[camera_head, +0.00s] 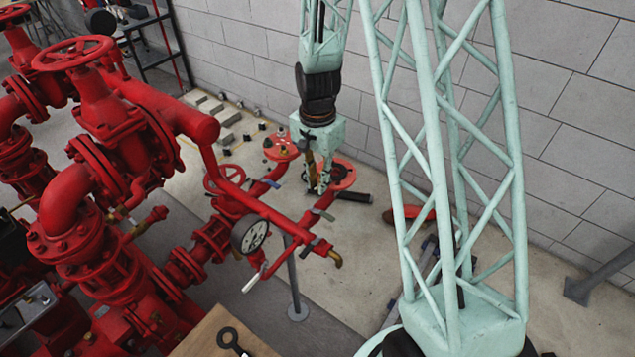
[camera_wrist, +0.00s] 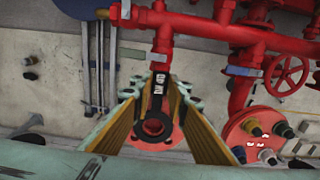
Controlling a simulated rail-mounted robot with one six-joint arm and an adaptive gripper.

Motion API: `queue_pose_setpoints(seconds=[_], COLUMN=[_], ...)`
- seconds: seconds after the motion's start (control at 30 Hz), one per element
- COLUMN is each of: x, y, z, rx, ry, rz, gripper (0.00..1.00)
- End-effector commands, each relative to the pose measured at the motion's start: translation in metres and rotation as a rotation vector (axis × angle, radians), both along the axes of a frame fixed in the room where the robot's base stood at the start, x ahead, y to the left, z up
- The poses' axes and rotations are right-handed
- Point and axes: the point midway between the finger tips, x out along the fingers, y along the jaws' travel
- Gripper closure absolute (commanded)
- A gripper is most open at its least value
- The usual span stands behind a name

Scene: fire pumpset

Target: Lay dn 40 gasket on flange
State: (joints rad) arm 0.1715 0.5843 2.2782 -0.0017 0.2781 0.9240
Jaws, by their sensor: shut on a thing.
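My gripper (camera_head: 318,187) is low over the pipework in the head view, beside a red flange (camera_head: 347,181). In the wrist view its two fingers (camera_wrist: 159,82) close around the tab of a black gasket (camera_wrist: 157,138), with a pale label on the tab. The gasket's ring lies in front of the red flange (camera_wrist: 136,137), roughly over its middle. I cannot tell whether ring and flange touch. In the head view the gripper partly covers the flange, and the gasket is hard to make out there.
A second red flange (camera_wrist: 240,133) with several coloured caps lies to the right in the wrist view. A red handwheel (camera_wrist: 287,75) and pipes are close by. In the head view a pressure gauge (camera_head: 250,234) stands left, and another black ring (camera_head: 228,338) lies on a wooden board (camera_head: 195,343).

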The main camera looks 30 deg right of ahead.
Motion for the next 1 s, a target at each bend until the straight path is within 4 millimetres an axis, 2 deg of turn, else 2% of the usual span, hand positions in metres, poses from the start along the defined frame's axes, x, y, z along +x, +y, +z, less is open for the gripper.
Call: queue_pose_setpoints(seconds=[0.47,0.5,0.67,1.0], x=[0.0000,0.0000,0.0000,0.0000], y=[0.0000,0.0000,0.0000,0.0000], z=[-0.0040,-0.0039,-0.0038,-0.0035], rx=[0.000,0.000,0.000,0.000], ry=[0.000,0.000,0.000,0.000], rz=[0.000,0.000,0.000,0.000], gripper=[0.96,0.85,0.70,0.70])
